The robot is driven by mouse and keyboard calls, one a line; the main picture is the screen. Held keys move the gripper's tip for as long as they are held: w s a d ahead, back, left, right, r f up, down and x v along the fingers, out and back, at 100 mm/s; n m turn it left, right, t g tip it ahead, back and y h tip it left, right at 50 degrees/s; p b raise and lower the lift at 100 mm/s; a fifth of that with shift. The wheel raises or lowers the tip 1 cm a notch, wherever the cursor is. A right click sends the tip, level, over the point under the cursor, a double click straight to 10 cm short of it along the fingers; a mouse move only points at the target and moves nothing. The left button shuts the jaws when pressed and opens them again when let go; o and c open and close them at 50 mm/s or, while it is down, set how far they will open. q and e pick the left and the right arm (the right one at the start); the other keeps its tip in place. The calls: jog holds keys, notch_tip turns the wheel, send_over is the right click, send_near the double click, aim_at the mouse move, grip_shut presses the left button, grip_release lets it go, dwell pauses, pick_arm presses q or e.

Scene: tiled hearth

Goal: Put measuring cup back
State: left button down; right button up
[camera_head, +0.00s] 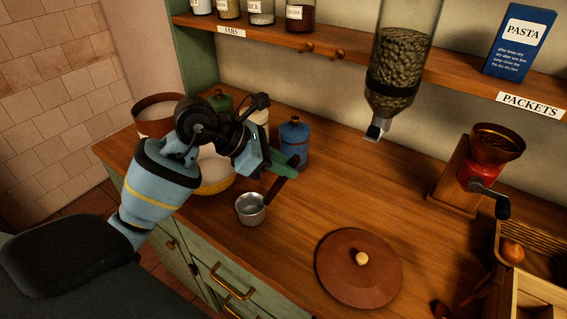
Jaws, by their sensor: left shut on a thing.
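The measuring cup (250,209) is a small silvery cup with a dark handle running up and to the right. My left gripper (288,170) is shut on the far end of this handle, and its fingers partly hide the grip. The cup is over the front part of the wooden counter, mouth up; I cannot tell whether it touches the wood. Two wooden pegs (323,50) stick out from the front edge of the shelf marked JARS, with nothing hanging on them. My right gripper is not in view.
A blue canister (294,143) stands right behind my left gripper, and a yellow bowl (214,180) stands to its left. A round brown lid (358,268), a red grinder (484,165) and a hanging bean dispenser (397,75) are to the right. The middle counter is clear.

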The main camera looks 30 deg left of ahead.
pick_arm(q)
jog(key=c, duration=1.3)
grip_release()
jog(key=shift+f, duration=0.1)
jog(key=shift+c, duration=0.2)
jog(key=shift+r, duration=0.2)
jog(key=v, duration=1.2)
